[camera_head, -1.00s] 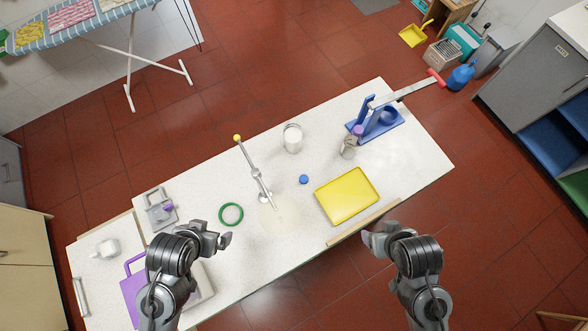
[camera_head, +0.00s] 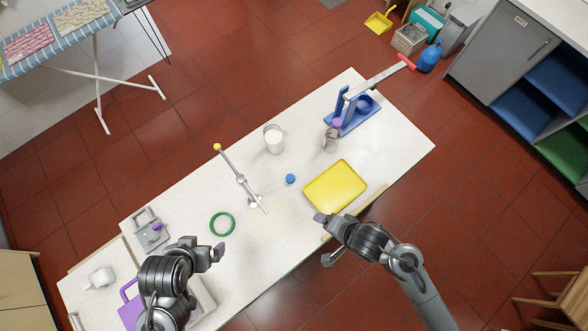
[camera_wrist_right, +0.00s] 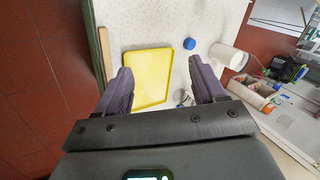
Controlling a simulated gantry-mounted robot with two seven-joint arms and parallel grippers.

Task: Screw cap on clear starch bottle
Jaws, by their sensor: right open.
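A small round blue cap (camera_head: 290,179) lies on the white worktop (camera_head: 190,188). A clear, upright bottle with whitish contents (camera_head: 274,139) stands behind it, apart from it. In the right wrist view the cap (camera_wrist_right: 189,43) lies beyond the fingertips, beside the pale bottle (camera_wrist_right: 228,56). My right gripper (camera_head: 325,238) is over the front edge of the worktop, near the yellow tray. Its two fingers (camera_wrist_right: 162,85) are wide apart and empty. My left gripper (camera_head: 205,250) is over the left front of the worktop, below the green ring; its finger gap is unclear.
The yellow tray (camera_head: 335,187) lies right of the cap. A metal arm with a yellow knob (camera_head: 240,180) stands left of it. A green ring (camera_head: 222,224) lies at left. A blue stand (camera_head: 360,112) and a small purple-topped container (camera_head: 330,139) are at the back right.

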